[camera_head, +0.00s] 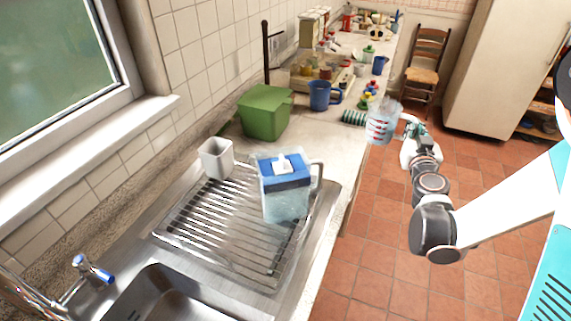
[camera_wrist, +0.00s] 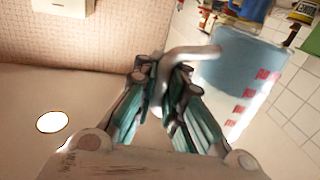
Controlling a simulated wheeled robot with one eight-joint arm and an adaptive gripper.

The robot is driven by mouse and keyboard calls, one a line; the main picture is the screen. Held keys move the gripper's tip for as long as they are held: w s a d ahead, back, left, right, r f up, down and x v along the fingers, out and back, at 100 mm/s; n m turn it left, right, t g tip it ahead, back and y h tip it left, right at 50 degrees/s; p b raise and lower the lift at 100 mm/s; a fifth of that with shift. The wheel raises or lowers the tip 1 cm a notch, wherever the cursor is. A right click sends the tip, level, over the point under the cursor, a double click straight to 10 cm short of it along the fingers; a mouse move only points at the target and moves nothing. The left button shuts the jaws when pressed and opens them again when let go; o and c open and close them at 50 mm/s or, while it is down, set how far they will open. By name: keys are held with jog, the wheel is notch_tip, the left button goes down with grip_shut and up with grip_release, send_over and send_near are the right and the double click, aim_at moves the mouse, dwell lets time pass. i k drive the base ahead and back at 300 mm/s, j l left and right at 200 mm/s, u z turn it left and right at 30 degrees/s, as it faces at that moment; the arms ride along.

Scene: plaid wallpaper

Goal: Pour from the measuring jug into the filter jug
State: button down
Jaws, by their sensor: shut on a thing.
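The measuring jug (camera_head: 382,121) is clear with red markings and is held in the air at the counter's front edge, roughly upright. My gripper (camera_head: 411,126) is shut on its handle. In the wrist view, my gripper (camera_wrist: 166,88) closes around the pale handle, and the jug (camera_wrist: 237,80) shows bluish with red marks at the right. The filter jug (camera_head: 285,187), clear with a blue top and a white lid piece, stands on the steel draining rack, to the left of and nearer than the measuring jug.
A white square cup (camera_head: 216,158) stands at the rack's back edge. A green bin (camera_head: 265,113) and a blue mug (camera_head: 321,96) stand behind. A green striped roll (camera_head: 354,117) lies near the counter edge. The sink (camera_head: 165,294) is at the front, and open floor lies right.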

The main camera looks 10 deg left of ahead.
aim_at(283, 197)
jog(key=k+j+u, duration=0.15)
jog(key=k, duration=0.9)
jog(key=l+u, duration=0.15)
jog(key=u, duration=0.95)
jog(key=l+u, duration=0.2)
jog(key=l, duration=1.2)
